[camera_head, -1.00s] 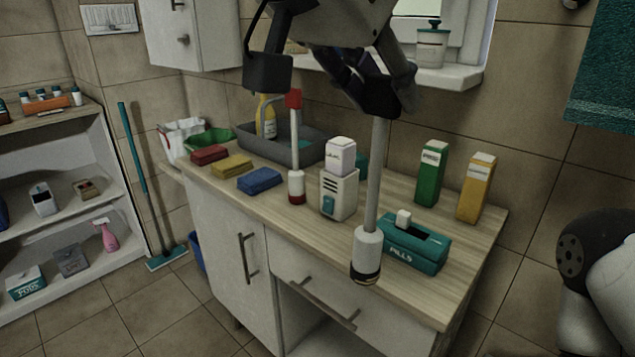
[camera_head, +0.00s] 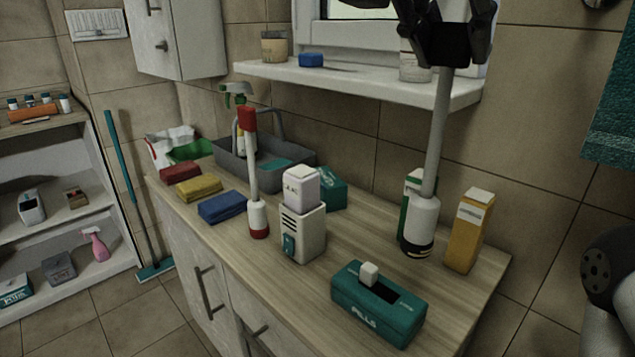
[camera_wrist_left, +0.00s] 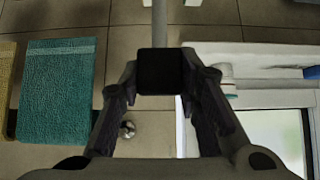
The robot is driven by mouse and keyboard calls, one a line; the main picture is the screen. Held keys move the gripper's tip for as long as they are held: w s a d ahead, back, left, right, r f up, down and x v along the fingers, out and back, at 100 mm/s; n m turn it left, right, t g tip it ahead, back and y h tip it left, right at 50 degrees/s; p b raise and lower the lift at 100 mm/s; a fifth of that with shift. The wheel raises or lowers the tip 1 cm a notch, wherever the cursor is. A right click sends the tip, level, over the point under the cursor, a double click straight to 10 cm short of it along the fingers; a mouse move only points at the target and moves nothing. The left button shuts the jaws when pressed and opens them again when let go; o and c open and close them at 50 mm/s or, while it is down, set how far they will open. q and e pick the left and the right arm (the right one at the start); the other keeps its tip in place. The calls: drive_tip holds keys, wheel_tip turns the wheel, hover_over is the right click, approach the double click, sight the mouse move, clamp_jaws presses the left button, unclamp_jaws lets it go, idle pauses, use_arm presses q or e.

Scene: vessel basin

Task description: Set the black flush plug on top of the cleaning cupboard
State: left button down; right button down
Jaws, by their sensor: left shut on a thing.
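The black flush plug (camera_head: 434,130) is a long pale rod with a black block on top and a thick white foot with black and yellow bands. My left gripper (camera_head: 445,42) is shut on its black block, which also shows between the fingers in the left wrist view (camera_wrist_left: 160,72). The plug hangs nearly upright, its foot over the right part of the cleaning cupboard's wooden top (camera_head: 225,240), in front of a green carton (camera_head: 411,186). I cannot tell whether the foot touches the top.
A teal pills box (camera_head: 378,305) lies in front of the foot, and a yellow carton (camera_head: 468,230) stands right of it. A white device (camera_head: 302,235) and a red-topped plug (camera_head: 259,220) stand further left. A window sill (camera_head: 370,84) juts out behind.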

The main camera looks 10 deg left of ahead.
use_arm(q)
drive_tip(key=w+a+f, duration=0.6)
drive_tip(key=w+f, duration=0.5)
drive_tip(key=f, duration=0.1)
drive_tip(key=shift+w+a+f, duration=0.2)
drive_tip(key=shift+a+f, duration=0.1)
drive_tip(key=shift+a, duration=0.05)
drive_tip(key=c, duration=1.2)
unclamp_jaws()
drive_tip(key=shift+f, duration=0.15)
